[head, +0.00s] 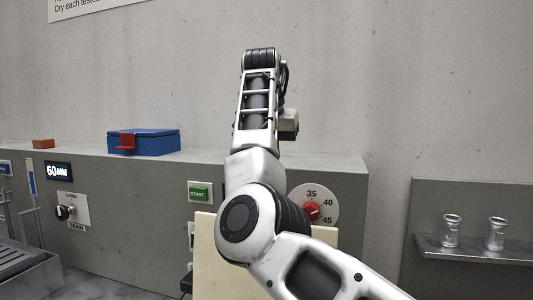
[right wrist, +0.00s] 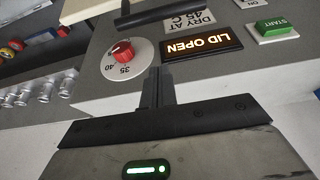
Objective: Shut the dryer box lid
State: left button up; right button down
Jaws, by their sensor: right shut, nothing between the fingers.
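A cream panel (head: 212,262), which looks like the dryer box lid, stands upright at the bottom middle of the head view, partly hidden behind my right arm. In the right wrist view a cream edge (right wrist: 85,9) and a dark bar (right wrist: 165,12), perhaps its handle, show at the top. A lit sign (right wrist: 202,43) reads "LID OPEN". My right gripper (right wrist: 158,75) is shut and empty, in front of the grey panel, between the dial and the sign and apart from the bar. In the head view its fingers are hidden. My left gripper is out of view.
A dial with a red knob (head: 312,211) and a green START button (head: 199,192) sit on the grey console (head: 130,205). A blue box (head: 145,142) and an orange block (head: 43,143) are on top.

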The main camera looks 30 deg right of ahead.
jog(key=f, duration=0.1)
jog(key=a+f, duration=0.1)
jog(key=f, duration=0.1)
jog(key=s+f, duration=0.1)
jog(key=f, duration=0.1)
jog(key=shift+a+f+p, duration=0.15)
jog(key=shift+f+p, duration=0.1)
jog(key=shift+p, duration=0.05)
